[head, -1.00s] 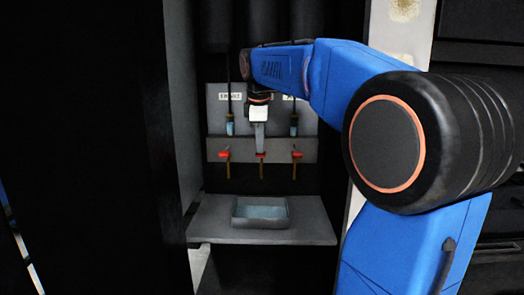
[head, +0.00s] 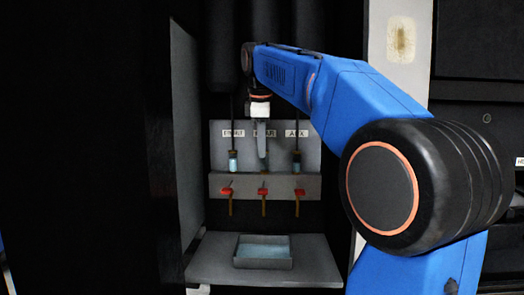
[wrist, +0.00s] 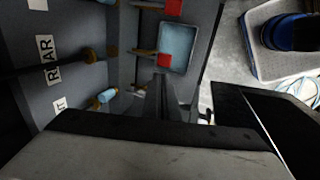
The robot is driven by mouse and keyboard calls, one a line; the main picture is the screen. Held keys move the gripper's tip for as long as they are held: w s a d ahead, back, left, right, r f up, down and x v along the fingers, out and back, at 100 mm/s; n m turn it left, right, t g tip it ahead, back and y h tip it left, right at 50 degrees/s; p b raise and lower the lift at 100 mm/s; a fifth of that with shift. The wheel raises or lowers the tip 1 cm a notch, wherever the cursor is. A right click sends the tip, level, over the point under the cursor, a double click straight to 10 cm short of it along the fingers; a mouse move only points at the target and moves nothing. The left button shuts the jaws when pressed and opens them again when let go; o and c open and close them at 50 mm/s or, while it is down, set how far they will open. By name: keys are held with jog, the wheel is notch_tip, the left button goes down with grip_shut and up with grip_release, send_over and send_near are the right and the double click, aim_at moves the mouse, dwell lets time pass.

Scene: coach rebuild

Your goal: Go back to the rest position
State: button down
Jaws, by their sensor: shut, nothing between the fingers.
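My gripper (head: 262,158) hangs fingers-down from my blue arm in the head view, in front of the middle of a grey panel (head: 220,138). Its narrow fingers are together with nothing between them. In the wrist view the closed fingers (wrist: 160,92) are dark and partly lost in shadow. The fingertips are above the middle red-handled tap (head: 263,191); whether they touch the panel I cannot tell. My gripper hides part of the middle label.
A left tap (head: 227,190) and right tap (head: 299,191) flank the middle one. Below, a grey tray (head: 263,263) with bluish contents stands on a shelf (head: 213,262). A grey side wall (head: 186,130) bounds the alcove. A blue round object (wrist: 290,32) shows in the wrist view.

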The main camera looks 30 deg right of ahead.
dwell(0.3)
jog(key=s+a+f+m, duration=0.3)
jog(key=s+f, duration=0.6)
jog(key=f, duration=0.3)
jog(key=s+a+f+m+t+y, duration=0.1)
jog(key=s+a+f+m, duration=0.3)
jog(key=s+f, duration=0.5)
jog(key=s+a+f+m+y, duration=0.1)
jog(key=s+a+f+m, duration=0.3)
jog(key=s+f, duration=0.6)
notch_tip(320, 180, down, 6)
jog(key=shift+a+r+t, duration=0.1)
jog(key=shift+a+t, duration=0.3)
jog(key=shift+a, duration=0.45)
